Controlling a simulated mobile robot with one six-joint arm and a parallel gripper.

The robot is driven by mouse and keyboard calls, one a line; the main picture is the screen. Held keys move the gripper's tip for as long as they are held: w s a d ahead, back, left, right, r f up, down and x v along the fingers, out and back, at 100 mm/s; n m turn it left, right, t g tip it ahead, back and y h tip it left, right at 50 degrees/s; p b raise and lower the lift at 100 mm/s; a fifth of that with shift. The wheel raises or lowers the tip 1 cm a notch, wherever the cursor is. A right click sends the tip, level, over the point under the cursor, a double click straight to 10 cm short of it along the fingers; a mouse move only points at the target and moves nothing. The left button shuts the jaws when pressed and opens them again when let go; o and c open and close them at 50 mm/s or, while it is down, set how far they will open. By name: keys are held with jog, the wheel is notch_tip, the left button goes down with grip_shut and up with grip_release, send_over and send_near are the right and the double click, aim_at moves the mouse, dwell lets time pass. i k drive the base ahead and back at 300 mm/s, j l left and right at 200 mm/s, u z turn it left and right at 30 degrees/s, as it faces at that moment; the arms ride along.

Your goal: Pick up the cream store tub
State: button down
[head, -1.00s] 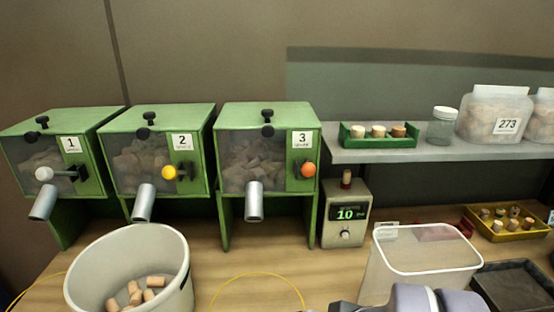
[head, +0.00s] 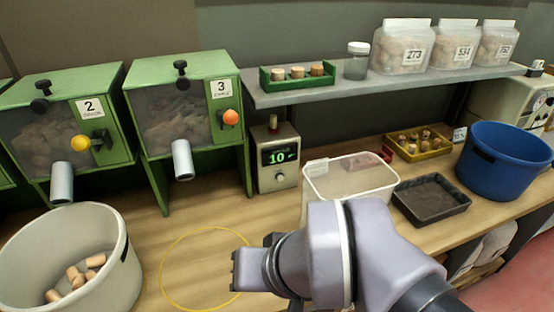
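The cream tub (head: 117,275) is a round, open, pale bucket at the lower left of the head view. It stands upright on the wooden bench, partly cut off by the left and bottom edges of the picture. Several corks (head: 80,274) lie in its bottom. A dark handle slot shows on its right side. My arm reaches in from the lower right, and its dark end (head: 240,270) is to the right of the tub, apart from it. I cannot make out gripper fingers or what is between them.
A yellow ring (head: 163,275) lies on the bench between tub and arm. Green dispensers (head: 135,90) with spouts stand behind the tub. A clear bin (head: 345,193), a black tray (head: 431,215) and a blue tub (head: 480,150) are to the right.

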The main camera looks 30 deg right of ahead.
aim_at(76, 256)
jog(key=l+z, duration=0.2)
jog(key=z, duration=0.2)
jog(key=k+l+z, duration=0.1)
jog(key=l+z, duration=0.25)
jog(key=k+u, duration=0.15)
jog(key=u, duration=1.8)
